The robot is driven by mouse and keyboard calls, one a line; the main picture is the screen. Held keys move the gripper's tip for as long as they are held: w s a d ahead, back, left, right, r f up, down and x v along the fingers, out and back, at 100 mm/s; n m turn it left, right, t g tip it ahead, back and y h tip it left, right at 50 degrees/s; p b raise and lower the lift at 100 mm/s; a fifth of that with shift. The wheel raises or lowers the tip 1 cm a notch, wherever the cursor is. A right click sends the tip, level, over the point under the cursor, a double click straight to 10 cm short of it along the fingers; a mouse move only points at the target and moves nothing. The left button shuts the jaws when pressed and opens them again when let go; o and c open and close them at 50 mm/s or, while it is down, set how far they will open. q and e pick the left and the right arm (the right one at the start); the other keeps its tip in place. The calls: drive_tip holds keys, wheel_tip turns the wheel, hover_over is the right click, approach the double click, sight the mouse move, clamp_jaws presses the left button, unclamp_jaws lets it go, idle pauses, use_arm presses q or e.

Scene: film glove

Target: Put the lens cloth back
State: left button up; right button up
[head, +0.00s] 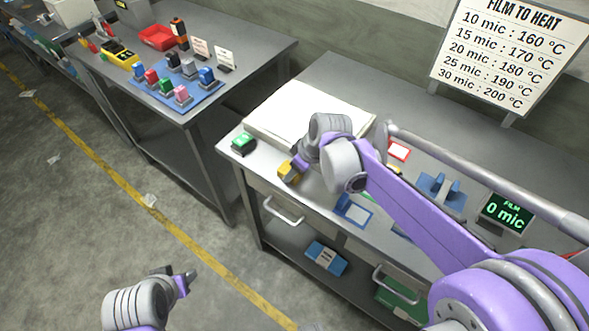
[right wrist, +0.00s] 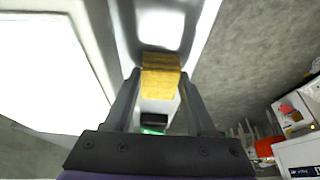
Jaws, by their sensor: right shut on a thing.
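A small yellow folded block (head: 288,171), which looks like the lens cloth, is at the front left part of the grey workbench (head: 318,195). My right gripper (head: 291,170) is shut on it. In the right wrist view the yellow block (right wrist: 160,80) sits between the two fingertips (right wrist: 158,85), over or on the bench's bright metal surface. I cannot tell whether it touches the bench. My left gripper (head: 180,277) is low over the floor at the bottom left, empty, with its fingers apart.
A large white pad (head: 290,112) lies behind the gripper. A green-topped dark block (head: 243,143) stands at the bench's left corner. A blue-framed tray (head: 354,210) and a blue holder (head: 440,190) lie to the right. Another table (head: 250,60) with coloured blocks stands at the left.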

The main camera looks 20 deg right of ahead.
drive_tip(key=o, duration=1.2)
drive_tip(key=shift+f, duration=0.1)
drive_tip(key=shift+s+d+r, duration=0.1)
drive_tip(key=shift+s+r, duration=0.05)
drive_tip(key=shift+r, duration=0.4)
drive_tip(key=p+v, duration=0.1)
drive_tip(key=v, duration=0.9)
drive_tip(key=s+f+m+h, duration=0.1)
drive_tip(key=s+f+m, duration=0.1)
drive_tip(key=s, duration=0.3)
drive_tip(key=s+d+f+m+t+h, duration=0.1)
drive_tip(key=s+f+m, duration=0.2)
drive_tip(key=s+f, duration=0.1)
drive_tip(key=s+f+m+t, duration=0.1)
drive_tip(key=s+f+m, duration=0.1)
drive_tip(key=s+f, duration=0.2)
drive_tip(key=shift+s+d+m+h, duration=0.15)
drive_tip(key=shift+s+m+h, duration=0.2)
drive_tip(key=shift+s, duration=1.1)
